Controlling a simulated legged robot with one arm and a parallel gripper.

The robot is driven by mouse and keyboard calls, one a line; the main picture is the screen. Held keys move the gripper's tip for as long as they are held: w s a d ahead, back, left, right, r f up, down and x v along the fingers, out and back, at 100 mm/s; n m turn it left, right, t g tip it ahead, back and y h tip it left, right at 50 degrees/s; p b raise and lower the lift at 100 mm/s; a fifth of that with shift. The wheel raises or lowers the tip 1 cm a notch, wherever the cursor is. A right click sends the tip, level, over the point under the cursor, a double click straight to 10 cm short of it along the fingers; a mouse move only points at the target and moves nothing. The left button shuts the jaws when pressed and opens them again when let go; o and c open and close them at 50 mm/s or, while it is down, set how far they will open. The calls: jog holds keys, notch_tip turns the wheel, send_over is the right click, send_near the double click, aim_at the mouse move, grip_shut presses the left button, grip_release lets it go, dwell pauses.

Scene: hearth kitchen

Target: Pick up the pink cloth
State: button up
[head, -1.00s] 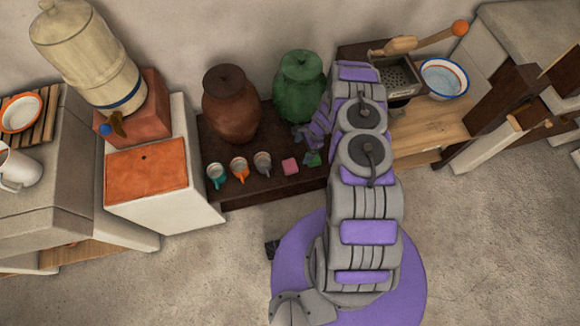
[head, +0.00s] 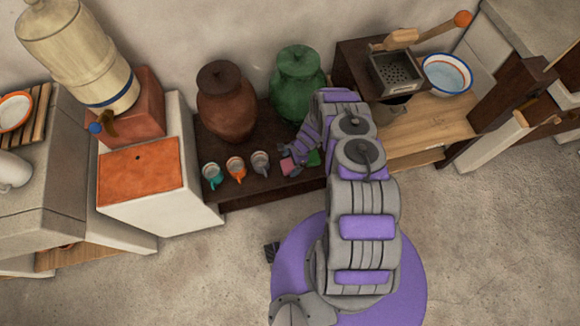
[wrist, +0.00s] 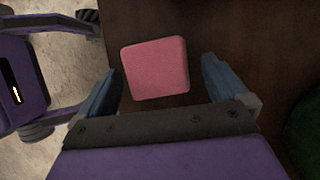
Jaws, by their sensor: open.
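The pink cloth (head: 287,167) is a small rounded square lying flat on the dark low bench (head: 262,190). In the wrist view the cloth (wrist: 155,68) lies ahead of my gripper and between the lines of its two fingers. My gripper (wrist: 165,84) is open, with one bluish finger on each side of the cloth and nothing held. In the head view my gripper (head: 293,158) is right at the cloth and partly covers it. I cannot tell how high the fingers are above the bench.
A green piece (head: 313,159) lies just right of the cloth. Grey (head: 260,162), orange (head: 236,168) and teal (head: 212,175) cups stand to the left. A brown jar (head: 227,105) and a green jar (head: 298,85) stand behind.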

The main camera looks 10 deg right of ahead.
jog(key=shift+s+a+f, duration=0.1)
jog(key=shift+a+f, duration=0.4)
jog(key=shift+a, duration=0.45)
jog(key=shift+d, duration=0.65)
jog(key=c, duration=0.6)
jog(key=shift+a, duration=0.25)
jog(key=c, duration=0.4)
jog(key=shift+o, duration=0.2)
jog(key=shift+a, duration=0.25)
